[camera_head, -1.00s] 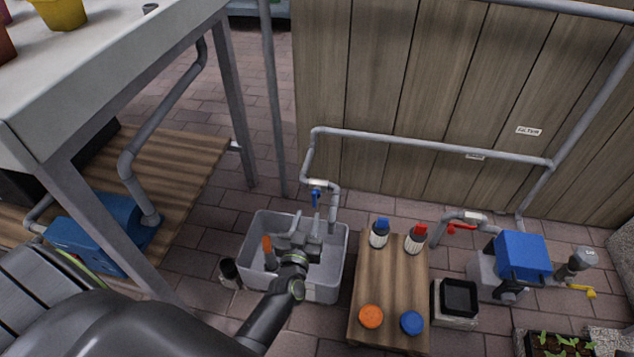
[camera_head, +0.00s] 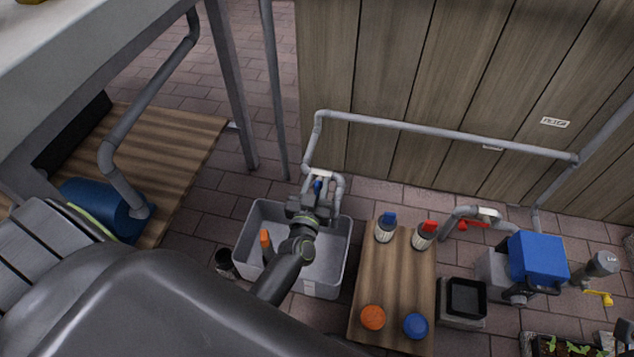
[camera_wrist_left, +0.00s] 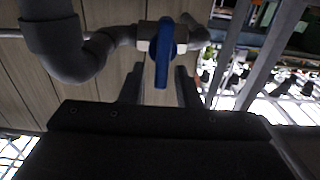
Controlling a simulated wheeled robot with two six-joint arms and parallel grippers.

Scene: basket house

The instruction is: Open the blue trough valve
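The blue valve handle (camera_head: 318,185) sits on the grey pipe above the trough (camera_head: 330,268). In the left wrist view the blue handle (camera_wrist_left: 164,52) hangs down from its metal valve body, in front of and between my two fingers. My left gripper (camera_head: 316,190) is at the valve, over the back of the trough. In the wrist view my left gripper (camera_wrist_left: 160,85) is open, with a finger on each side of the handle and gaps between. Whether a finger touches it cannot be told. My right gripper is not in view.
A wooden table (camera_head: 393,285) with several bottles and caps stands right of the trough. An orange-topped item (camera_head: 266,243) is in the trough. A blue pump box (camera_head: 538,257), red handle (camera_head: 474,225) and yellow handle (camera_head: 598,297) are farther right. The wooden fence (camera_head: 430,85) stands behind.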

